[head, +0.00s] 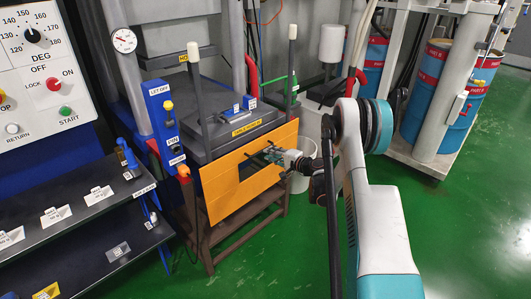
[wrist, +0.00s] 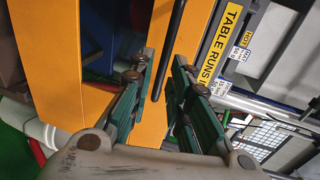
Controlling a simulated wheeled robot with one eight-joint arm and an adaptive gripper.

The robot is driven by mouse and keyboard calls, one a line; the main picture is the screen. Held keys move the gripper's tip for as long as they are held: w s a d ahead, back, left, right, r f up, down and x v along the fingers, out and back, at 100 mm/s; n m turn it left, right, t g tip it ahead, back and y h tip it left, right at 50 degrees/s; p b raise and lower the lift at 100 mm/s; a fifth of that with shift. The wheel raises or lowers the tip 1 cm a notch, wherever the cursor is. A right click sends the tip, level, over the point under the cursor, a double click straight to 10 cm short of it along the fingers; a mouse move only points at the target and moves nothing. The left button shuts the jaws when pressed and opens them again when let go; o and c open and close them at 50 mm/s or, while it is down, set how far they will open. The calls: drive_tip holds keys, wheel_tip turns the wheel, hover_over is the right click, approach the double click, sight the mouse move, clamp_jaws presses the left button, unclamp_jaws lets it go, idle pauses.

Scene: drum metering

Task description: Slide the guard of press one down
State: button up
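The guard (head: 283,135) of the press is an orange panel with a rectangular opening, standing upright at the front of the press. In the wrist view its orange face (wrist: 55,70) fills the left and middle. A thin dark bar (wrist: 171,45) runs along it. My gripper (head: 270,153) is at the guard's front, near its right half. In the wrist view my gripper (wrist: 162,72) is open, with the dark bar showing between its two green-padded fingers. Gaps show on both sides of the bar; I cannot tell how deep it sits between the fingers.
The dark press table (head: 225,118) with a yellow label is behind the guard. A blue control post (head: 163,122) stands left of it. Shelves with labelled items (head: 80,215) are at lower left. Drums (head: 432,62) on a rack stand right. Green floor at right is clear.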

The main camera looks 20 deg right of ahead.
drive_tip(key=v, duration=0.6)
drive_tip(key=shift+s, duration=0.35)
drive_tip(key=shift+d, duration=0.1)
drive_tip(key=s+a+r+n+g, duration=0.2)
drive_tip(key=a+r+n+g, duration=0.15)
drive_tip(key=a+r, duration=0.75)
drive_tip(key=s+a+r+n+g+h, duration=0.15)
drive_tip(key=s+a+r+n, duration=0.25)
drive_tip(key=s+a+r, duration=0.55)
drive_tip(key=s+a+r+n+g+h, duration=0.1)
drive_tip(key=s+a+r+n, duration=0.15)
drive_tip(key=s, duration=0.35)
drive_tip(key=s+a+r+n, duration=0.1)
drive_tip(key=s+a, duration=0.2)
drive_tip(key=s, duration=0.3)
drive_tip(key=s+d+f+n+h, duration=0.1)
drive_tip(key=s, duration=0.7)
drive_tip(key=s+d+f+n+g+h, duration=0.1)
drive_tip(key=s+f+n+h, duration=0.1)
drive_tip(key=s, duration=0.6)
drive_tip(key=shift+s+g, duration=0.3)
drive_tip(key=shift+s, duration=0.1)
